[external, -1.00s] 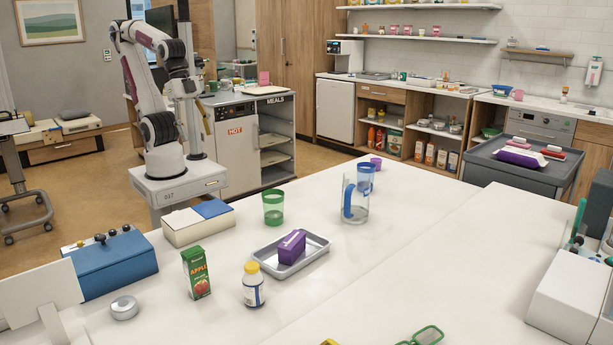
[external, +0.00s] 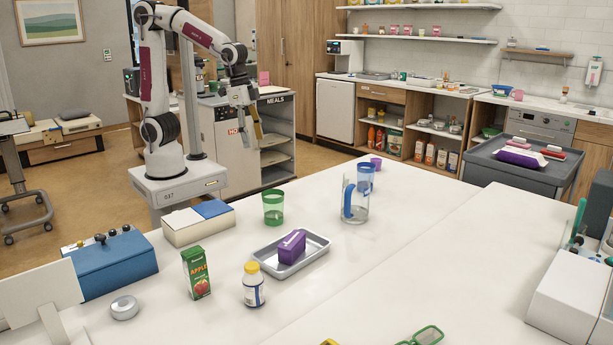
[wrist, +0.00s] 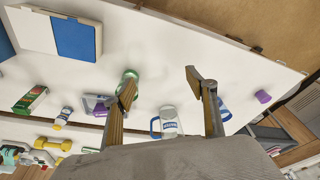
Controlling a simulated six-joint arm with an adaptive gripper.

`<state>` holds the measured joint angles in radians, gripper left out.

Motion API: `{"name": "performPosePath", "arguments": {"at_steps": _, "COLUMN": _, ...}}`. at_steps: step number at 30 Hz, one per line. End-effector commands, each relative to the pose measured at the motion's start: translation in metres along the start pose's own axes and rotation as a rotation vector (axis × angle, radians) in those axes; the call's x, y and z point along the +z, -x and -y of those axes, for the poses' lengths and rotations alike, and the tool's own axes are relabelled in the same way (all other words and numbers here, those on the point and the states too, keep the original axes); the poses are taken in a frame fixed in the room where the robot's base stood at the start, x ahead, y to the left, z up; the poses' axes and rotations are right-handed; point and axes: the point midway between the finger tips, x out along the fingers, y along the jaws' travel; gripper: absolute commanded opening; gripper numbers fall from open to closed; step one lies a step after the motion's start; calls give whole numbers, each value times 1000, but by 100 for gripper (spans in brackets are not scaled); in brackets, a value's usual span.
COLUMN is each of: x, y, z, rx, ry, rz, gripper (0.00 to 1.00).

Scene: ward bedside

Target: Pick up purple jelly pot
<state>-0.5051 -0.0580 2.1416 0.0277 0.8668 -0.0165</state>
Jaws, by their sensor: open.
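A small purple pot (external: 376,163), which I take to be the jelly pot, stands on the white table near its far edge, behind the blue cup. In the wrist view the purple pot (wrist: 263,96) is at the right, apart from other things.
A blue cup (external: 365,177) and a clear jug with a blue handle (external: 355,202) stand nearest the pot. A green cup (external: 273,207), a metal tray (external: 316,258) bearing a purple box (external: 291,246), a juice carton (external: 196,273) and a bottle (external: 253,285) are further left.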

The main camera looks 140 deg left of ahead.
Motion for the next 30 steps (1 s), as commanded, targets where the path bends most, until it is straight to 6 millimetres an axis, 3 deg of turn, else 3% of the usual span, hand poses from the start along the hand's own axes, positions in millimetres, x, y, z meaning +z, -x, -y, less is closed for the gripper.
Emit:
{"name": "performPosePath", "arguments": {"at_steps": 17, "x": -91, "y": -65, "z": 97, "rx": -54, "ry": 203, "rz": 20, "gripper": 57}}
{"name": "performPosePath", "arguments": {"at_steps": 30, "x": -144, "y": -127, "z": 192, "rx": -98, "ry": 353, "rz": 1, "gripper": 57}}
